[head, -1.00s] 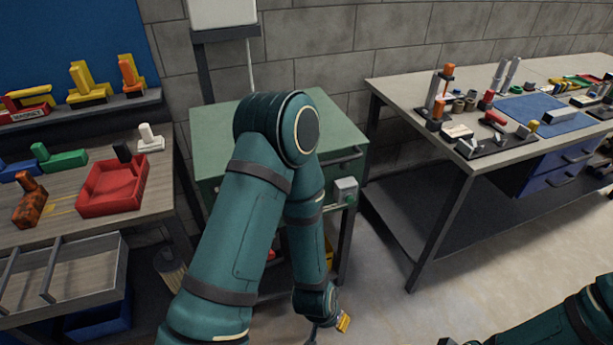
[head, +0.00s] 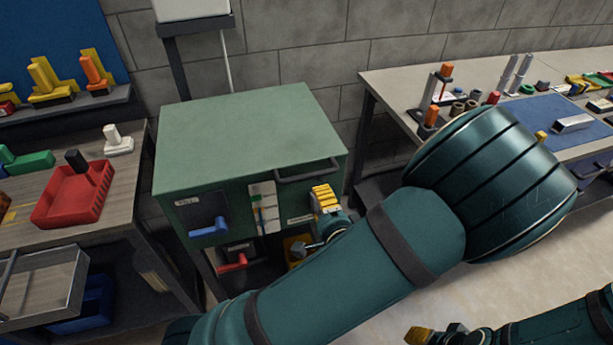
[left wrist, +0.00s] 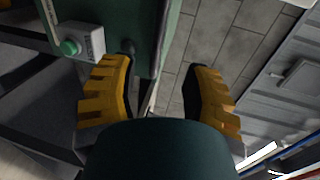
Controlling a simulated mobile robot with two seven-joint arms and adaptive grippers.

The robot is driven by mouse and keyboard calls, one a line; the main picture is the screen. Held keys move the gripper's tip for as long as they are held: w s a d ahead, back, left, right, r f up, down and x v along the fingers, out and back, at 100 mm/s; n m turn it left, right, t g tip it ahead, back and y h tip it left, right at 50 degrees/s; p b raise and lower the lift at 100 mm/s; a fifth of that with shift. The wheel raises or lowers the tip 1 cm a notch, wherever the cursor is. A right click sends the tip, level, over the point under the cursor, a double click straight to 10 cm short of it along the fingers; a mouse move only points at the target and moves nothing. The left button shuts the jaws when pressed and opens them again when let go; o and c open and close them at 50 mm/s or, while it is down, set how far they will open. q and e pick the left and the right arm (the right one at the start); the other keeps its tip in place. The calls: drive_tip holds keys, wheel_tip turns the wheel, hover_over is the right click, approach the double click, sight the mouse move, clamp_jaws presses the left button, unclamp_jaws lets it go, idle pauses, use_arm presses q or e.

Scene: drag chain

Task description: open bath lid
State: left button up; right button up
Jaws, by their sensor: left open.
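The bath is a green cabinet-like box with a flat green lid (head: 245,130), which lies closed. A dark bar handle (head: 308,172) sticks out at the front right of the lid. My left gripper (head: 326,197), with yellow fingers, is just below and in front of this handle, apart from it as far as I can tell. In the left wrist view the left gripper (left wrist: 155,95) is open and empty, with the green box side (left wrist: 146,40) ahead of its fingers. My right gripper (head: 436,335) shows only partly at the bottom edge; its jaw opening is unclear.
A box with a green button (left wrist: 70,47) sits close to the left finger in the wrist view. A red tray (head: 75,195) is on the left bench. The right workbench (head: 395,90) holds several parts. A red-handled item (head: 235,263) sits below the bath.

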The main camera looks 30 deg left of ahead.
sight(308, 178)
use_arm(q)
drive_tip(key=b+x, duration=0.2)
drive_tip(key=x, duration=1)
drive_tip(key=shift+d+f, duration=0.1)
drive_tip(key=shift+f, duration=0.05)
clamp_jaws()
